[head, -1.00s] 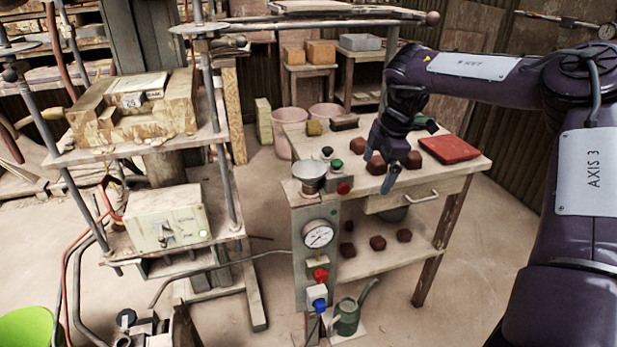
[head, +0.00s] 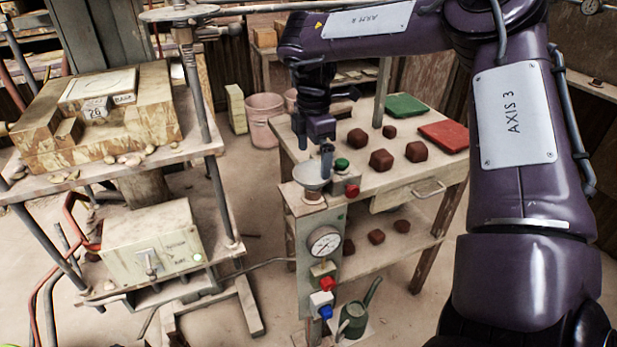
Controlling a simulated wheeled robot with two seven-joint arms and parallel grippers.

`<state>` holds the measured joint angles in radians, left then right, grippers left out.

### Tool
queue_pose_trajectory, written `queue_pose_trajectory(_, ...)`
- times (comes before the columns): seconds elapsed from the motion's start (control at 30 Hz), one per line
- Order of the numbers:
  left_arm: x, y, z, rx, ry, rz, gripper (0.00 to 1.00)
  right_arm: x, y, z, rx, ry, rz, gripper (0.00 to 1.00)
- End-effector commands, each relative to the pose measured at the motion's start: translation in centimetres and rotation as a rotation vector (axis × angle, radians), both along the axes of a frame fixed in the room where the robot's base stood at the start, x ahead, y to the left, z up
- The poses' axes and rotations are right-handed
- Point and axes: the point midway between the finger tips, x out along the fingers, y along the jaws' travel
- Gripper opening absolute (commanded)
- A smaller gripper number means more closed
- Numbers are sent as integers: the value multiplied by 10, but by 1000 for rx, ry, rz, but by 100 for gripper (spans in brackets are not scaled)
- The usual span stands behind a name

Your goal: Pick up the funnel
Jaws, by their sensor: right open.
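The funnel (head: 309,176) is a grey metal cone with a wide round mouth. It sits upright on top of the control post (head: 305,240) at the front left corner of the workbench. My right gripper (head: 325,160) hangs pointing down right over the funnel, at the right side of its mouth. It is open, and one finger overlaps the funnel's rim in the picture. I cannot tell whether it touches. The funnel's lower part is partly hidden. My left gripper is out of view.
A green button (head: 341,164) and a red button (head: 352,190) stand close right of the funnel. Several brown lumps, a green tile (head: 405,105) and a red tile (head: 445,136) lie on the workbench (head: 400,180). A press (head: 100,120) stands at left.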

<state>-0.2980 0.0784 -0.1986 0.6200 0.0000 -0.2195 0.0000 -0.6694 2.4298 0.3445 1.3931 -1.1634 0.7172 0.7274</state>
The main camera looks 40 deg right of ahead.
Motion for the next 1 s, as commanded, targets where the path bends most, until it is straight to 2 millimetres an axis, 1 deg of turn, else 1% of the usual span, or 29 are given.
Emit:
queue_pose_trajectory(0.03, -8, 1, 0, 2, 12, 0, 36, -1, 0, -7, 2, 3, 0, 100)
queue_pose_trajectory(0.1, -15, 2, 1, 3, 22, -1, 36, -1, 0, -14, 2, 3, 1, 100)
queue_pose_trajectory(0.17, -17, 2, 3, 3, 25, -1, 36, -1, 1, -22, 2, 4, 0, 100)
queue_pose_trajectory(0.3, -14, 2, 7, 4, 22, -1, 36, 0, 1, -44, 1, 4, 0, 100)
queue_pose_trajectory(0.4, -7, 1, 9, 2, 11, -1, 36, 0, 1, -55, 2, 2, 0, 100)
queue_pose_trajectory(0.57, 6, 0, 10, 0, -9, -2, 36, 1, 1, -59, -1, -2, 0, 100)
queue_pose_trajectory(0.7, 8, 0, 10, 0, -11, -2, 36, 1, 1, -59, 0, -1, 0, 99)
queue_pose_trajectory(1.0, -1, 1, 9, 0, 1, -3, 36, 1, 1, -59, 0, -1, 0, 59)
